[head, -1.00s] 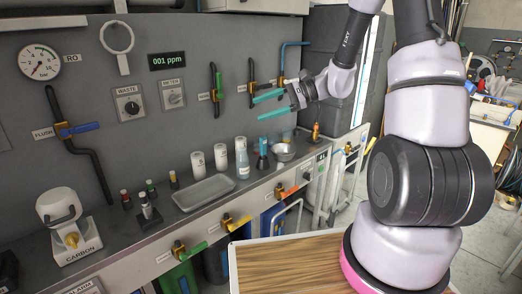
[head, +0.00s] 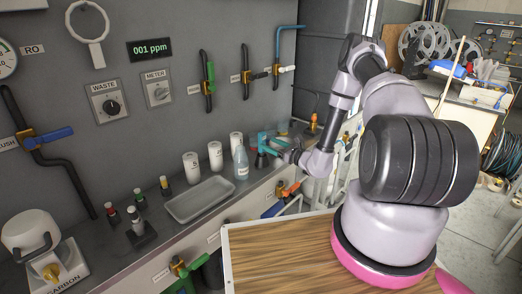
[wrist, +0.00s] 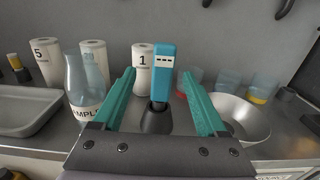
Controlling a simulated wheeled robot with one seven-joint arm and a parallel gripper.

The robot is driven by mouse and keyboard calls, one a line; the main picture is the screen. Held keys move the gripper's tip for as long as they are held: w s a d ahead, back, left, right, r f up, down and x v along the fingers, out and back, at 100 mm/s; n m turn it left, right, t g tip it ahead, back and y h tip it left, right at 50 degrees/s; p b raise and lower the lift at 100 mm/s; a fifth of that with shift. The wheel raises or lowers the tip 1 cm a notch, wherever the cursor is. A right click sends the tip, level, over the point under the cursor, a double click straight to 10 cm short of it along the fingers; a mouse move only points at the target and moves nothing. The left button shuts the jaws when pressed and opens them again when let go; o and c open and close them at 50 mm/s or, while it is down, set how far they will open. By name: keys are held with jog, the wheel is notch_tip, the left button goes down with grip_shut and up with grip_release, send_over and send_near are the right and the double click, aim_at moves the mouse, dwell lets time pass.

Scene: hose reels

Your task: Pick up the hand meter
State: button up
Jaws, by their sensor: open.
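The hand meter (wrist: 163,68) is a teal, upright device with a small pale display strip near its top. It stands in a dark conical holder (wrist: 157,121) on the counter. My gripper (wrist: 159,79) is open, with one teal finger on each side of the meter and a visible gap to each. The meter appears between and beyond the fingers, and I cannot tell how far in it is. In the head view my gripper (head: 268,143) is low over the counter at the holder, and its teal fingers blend with the meter there.
White cylinders (wrist: 142,66) and clear cups (wrist: 228,88) stand behind. A grey tray (head: 199,199) lies further left.

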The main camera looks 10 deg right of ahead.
jog(key=x, duration=0.8)
jog(key=shift+w+f, duration=0.3)
jog(key=shift+w, duration=0.15)
grip_shut()
